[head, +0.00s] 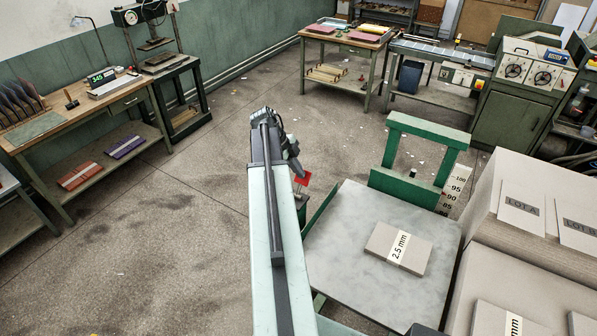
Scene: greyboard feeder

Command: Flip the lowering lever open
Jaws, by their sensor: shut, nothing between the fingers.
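A small red plate (302,179) shows at the left side of the green lift table, just right of my arm. It looks like the lowering lever or part of it, but its pivot and position are too small and partly hidden to tell. My gripper (297,170) is dark, at the end of my pale green arm, and points down close beside the red plate. It is shut and empty. I cannot tell whether it touches the plate. The lift table has a grey top (350,270) and a green upright frame (425,130) at its back.
Tall board stacks (545,250) stand close on the right. A workbench (75,125) is at the left, and more benches and a machine (520,100) stand behind. The floor left of my arm is clear.

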